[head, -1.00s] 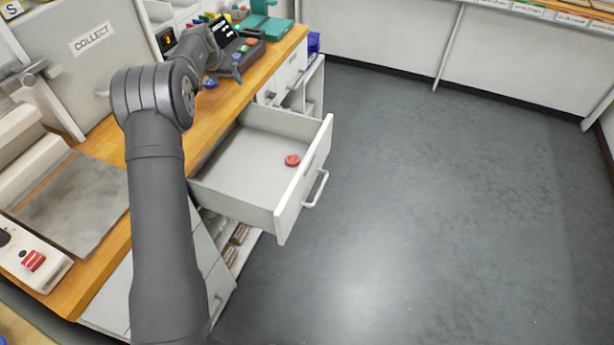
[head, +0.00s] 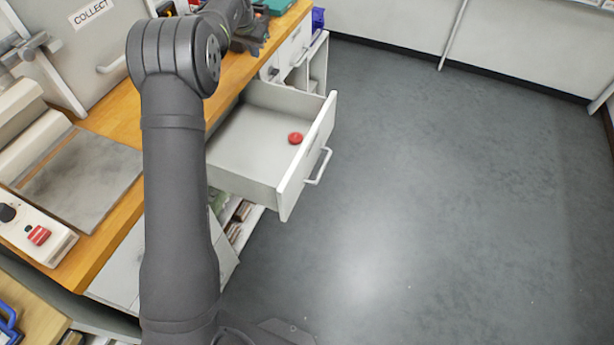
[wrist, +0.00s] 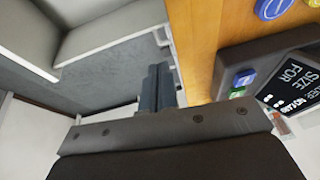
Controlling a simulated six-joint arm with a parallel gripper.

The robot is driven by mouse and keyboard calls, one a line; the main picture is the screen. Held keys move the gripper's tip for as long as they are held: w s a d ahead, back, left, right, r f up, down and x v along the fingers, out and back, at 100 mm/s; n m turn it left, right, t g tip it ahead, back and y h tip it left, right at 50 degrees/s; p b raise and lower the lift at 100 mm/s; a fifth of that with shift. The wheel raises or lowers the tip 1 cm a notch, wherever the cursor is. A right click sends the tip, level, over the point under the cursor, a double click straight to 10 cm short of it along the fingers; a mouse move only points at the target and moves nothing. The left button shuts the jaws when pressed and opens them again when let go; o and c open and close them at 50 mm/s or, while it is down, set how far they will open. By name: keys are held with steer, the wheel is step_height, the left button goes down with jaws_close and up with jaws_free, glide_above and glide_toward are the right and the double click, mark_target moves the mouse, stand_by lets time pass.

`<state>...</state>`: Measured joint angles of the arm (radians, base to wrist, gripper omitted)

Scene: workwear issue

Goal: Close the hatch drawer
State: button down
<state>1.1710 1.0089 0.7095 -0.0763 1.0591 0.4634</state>
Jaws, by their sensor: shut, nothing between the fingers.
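The hatch drawer (head: 308,155) is pulled well out from under the wooden counter in the head view. Its pale front panel carries a bar handle (head: 320,168). A small red round thing (head: 295,138) lies inside on the drawer floor. My gripper (wrist: 158,75) is shut and empty, its dark fingers together in the wrist view. In the head view the arm's end is over the counter edge, beyond the drawer and apart from it; the fingertips are hard to make out there. My arm covers part of the drawer's left side.
The wooden counter (head: 120,125) runs along the left, with a grey mat (head: 90,190) on it. A dark device with a display (wrist: 290,85) is close to my gripper's right. A COLLECT panel (head: 90,40) stands behind. The grey floor (head: 430,200) right of the drawer is clear.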

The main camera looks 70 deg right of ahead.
steer(key=s+a+f+m+y, duration=0.1)
steer(key=s+a+m, duration=0.15)
steer(key=s, duration=0.55)
steer(key=s+a+f+m+y, duration=0.1)
steer(key=s+a+m+y, duration=0.15)
steer(key=s, duration=0.65)
steer(key=s+a+r+m+t, duration=0.3)
steer(key=s+a+m+t, duration=0.75)
steer(key=s+a, duration=1.15)
steer(key=m+g, duration=0.2)
glide_toward(297, 187)
steer(key=shift+y, duration=0.35)
steer(key=x, duration=0.4)
steer(key=shift+w+d+f, duration=0.1)
steer(key=shift+d+f, duration=0.1)
steer(key=shift+f, duration=0.25)
steer(key=shift+w, duration=0.55)
